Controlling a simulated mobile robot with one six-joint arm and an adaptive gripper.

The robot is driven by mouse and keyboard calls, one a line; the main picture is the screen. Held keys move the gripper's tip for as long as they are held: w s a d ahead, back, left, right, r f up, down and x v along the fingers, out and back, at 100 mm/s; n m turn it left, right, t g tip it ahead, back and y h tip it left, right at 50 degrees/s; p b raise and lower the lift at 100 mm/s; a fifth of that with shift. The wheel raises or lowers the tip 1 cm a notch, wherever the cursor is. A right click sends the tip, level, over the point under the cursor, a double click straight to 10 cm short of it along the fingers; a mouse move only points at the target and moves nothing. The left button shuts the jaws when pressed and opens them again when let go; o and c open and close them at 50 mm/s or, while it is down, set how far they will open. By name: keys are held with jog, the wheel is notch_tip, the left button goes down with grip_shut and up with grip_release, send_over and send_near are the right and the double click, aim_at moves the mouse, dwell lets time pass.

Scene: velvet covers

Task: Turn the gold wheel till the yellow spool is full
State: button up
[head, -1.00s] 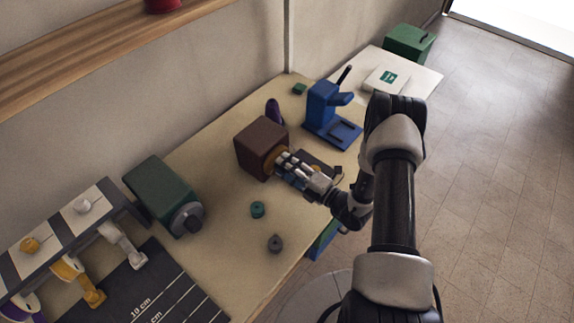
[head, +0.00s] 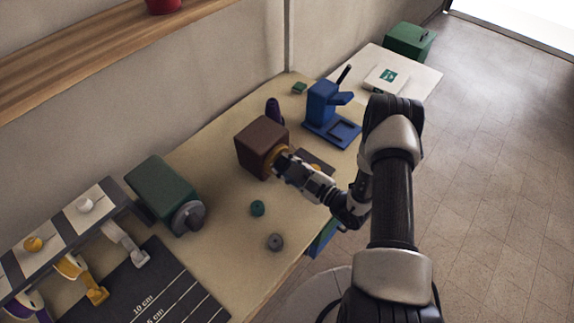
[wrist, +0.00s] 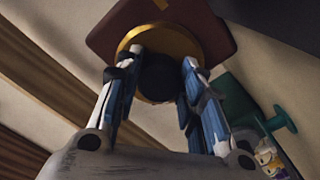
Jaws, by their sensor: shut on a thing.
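The gold wheel (head: 279,157) is on the front face of a brown box (head: 258,138) on the bench. In the wrist view the gold wheel (wrist: 188,42) shows as a ring around a dark centre. My gripper (head: 281,163) is at the wheel, its fingers shut on the wheel's middle, which they partly hide. In the wrist view the two fingers (wrist: 160,75) stand on either side of the dark centre.
A green box with a grey disc (head: 187,217) stands left. A blue stand (head: 330,115) is behind right. A rack with yellow and white pieces (head: 75,230) is at far left.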

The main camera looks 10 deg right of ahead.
jog(key=shift+m, duration=0.8)
jog(key=o, duration=1.1)
jog(key=shift+c, duration=0.2)
jog(key=v, duration=1.2)
